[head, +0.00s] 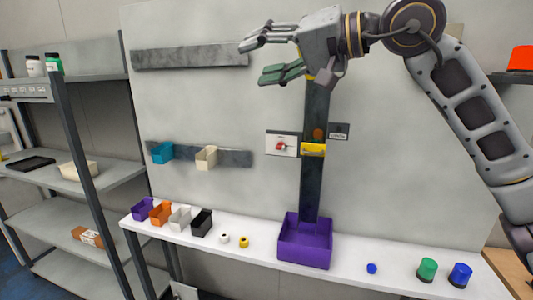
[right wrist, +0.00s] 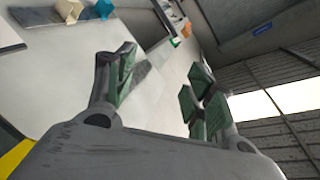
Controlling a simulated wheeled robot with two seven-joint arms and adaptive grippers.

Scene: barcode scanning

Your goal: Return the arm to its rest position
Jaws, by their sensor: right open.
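My right gripper (head: 262,62) is raised in front of the wall in the head view, high above the white bench, with its fingers pointing left. It is open and empty; its spread green-padded fingers (right wrist: 160,95) also show in the right wrist view with nothing between them. My left gripper is not in view. A yellow barcode scanner-like device (head: 313,150) sits on the dark upright post (head: 315,190), below the gripper.
A purple bin (head: 305,242) stands on the white bench (head: 350,268). Small bins, including an orange one (head: 161,213), line its left end. Green (head: 427,269) and blue (head: 460,274) containers stand at the right. A grey shelf rack (head: 75,130) is at left.

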